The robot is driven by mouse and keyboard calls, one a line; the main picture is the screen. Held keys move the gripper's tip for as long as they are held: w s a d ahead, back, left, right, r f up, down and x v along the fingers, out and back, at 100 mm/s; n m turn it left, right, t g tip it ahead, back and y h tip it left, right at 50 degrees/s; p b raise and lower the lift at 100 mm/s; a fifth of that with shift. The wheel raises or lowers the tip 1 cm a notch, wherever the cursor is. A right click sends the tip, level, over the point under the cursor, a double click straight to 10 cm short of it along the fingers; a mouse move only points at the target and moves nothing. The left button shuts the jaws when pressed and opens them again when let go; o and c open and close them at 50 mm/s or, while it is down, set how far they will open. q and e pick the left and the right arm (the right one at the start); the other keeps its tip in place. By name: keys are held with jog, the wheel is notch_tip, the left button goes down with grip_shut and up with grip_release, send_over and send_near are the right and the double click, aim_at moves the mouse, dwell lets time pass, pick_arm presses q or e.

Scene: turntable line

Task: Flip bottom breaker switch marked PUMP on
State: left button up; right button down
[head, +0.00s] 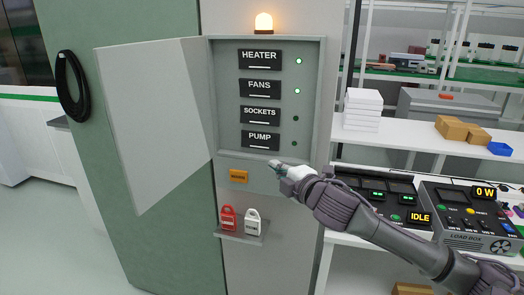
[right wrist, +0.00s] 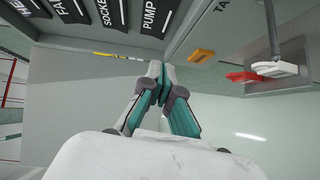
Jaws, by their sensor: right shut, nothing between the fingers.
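The open breaker box (head: 323,110) holds a column of black plates marked HEATER, FANS, SOCKETS and PUMP. The PUMP plate (head: 260,140) is the lowest; it also shows in the right wrist view (right wrist: 158,16). The lamps beside HEATER and FANS glow green. The lamps beside SOCKETS and PUMP (head: 295,145) are dark. The position of the PUMP switch is too small to tell. My right gripper (head: 274,166) is shut and empty, just below the PUMP plate near the box's lower edge. Its closed fingertips show in the right wrist view (right wrist: 158,72). My left gripper is out of view.
The box door (head: 150,120) stands open to the left. Below are an orange label (head: 238,176) and a small shelf (head: 240,236) with a red lock tag (head: 228,218) and a white one (head: 252,222). An amber lamp (head: 264,23) glows on top. A load box (head: 475,222) stands right.

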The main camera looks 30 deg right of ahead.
jog(key=p, duration=0.4)
send_near(257, 147)
jog(key=w+a, duration=0.3)
jog(key=w, duration=0.1)
jog(key=shift+w+d+r+p, duration=0.1)
jog(key=shift+w+d+p, duration=0.2)
jog(key=shift+w+d, duration=0.6)
jog(key=shift+w+d+f, duration=0.25)
jog(key=shift+w+d, duration=0.1)
jog(key=shift+d, duration=0.3)
jog(key=shift+w+d+f+b, duration=0.1)
jog(key=shift+d+f+b, duration=0.2)
jog(key=shift+b, duration=0.45)
jog(key=shift+a+r+p, duration=0.1)
jog(key=shift+r+p, duration=0.2)
jog(key=shift+p, duration=0.05)
jog(key=shift+f, duration=0.1)
